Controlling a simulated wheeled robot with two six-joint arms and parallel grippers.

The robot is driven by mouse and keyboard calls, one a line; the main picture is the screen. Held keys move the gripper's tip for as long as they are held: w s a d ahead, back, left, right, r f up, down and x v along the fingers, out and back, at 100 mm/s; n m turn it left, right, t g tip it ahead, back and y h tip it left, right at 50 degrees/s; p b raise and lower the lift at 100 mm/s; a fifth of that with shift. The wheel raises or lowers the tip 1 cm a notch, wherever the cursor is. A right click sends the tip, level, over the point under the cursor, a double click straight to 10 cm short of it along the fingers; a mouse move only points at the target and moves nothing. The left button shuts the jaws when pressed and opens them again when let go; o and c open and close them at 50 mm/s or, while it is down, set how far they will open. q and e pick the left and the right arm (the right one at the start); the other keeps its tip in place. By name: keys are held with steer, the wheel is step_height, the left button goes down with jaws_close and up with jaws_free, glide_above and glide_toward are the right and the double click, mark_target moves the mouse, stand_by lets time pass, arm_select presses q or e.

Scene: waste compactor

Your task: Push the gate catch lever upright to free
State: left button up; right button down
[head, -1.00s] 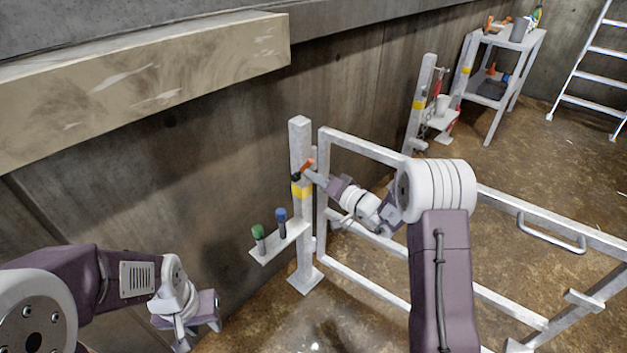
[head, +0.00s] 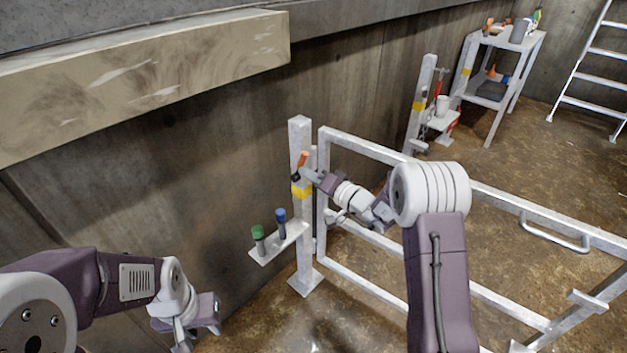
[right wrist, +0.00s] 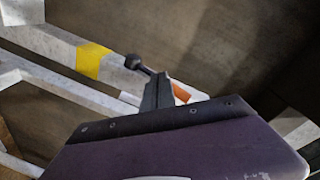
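The gate catch lever (head: 303,159) has an orange grip and a dark pivot end, on the pale post with a yellow band. In the head view it stands steeply, leaning slightly right. My right gripper (head: 309,174) is beside the lever on its gate side, close to or touching it. In the right wrist view the narrow dark fingers (right wrist: 157,92) look closed together, with part of the orange grip (right wrist: 181,94) showing behind them. The gate (head: 365,147) is a pale tube frame right of the post. My left gripper (head: 208,312) is low at left, away from the post; its fingers are unclear.
A small shelf on the post (head: 268,251) holds a green-topped peg (head: 258,238) and a blue-topped peg (head: 281,220). A concrete wall runs behind. A second post (head: 420,105), a rack (head: 512,45) and a ladder (head: 590,75) stand at back right.

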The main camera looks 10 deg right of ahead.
steer(key=shift+b+x, duration=0.45)
steer(key=shift+x, duration=0.5)
steer(key=shift+s+r, duration=0.1)
steer(key=b+v, duration=0.3)
steer(key=v, duration=0.5)
steer(key=shift+a+r, duration=0.3)
steer(key=shift+r, duration=0.1)
steer(key=shift+s, duration=0.15)
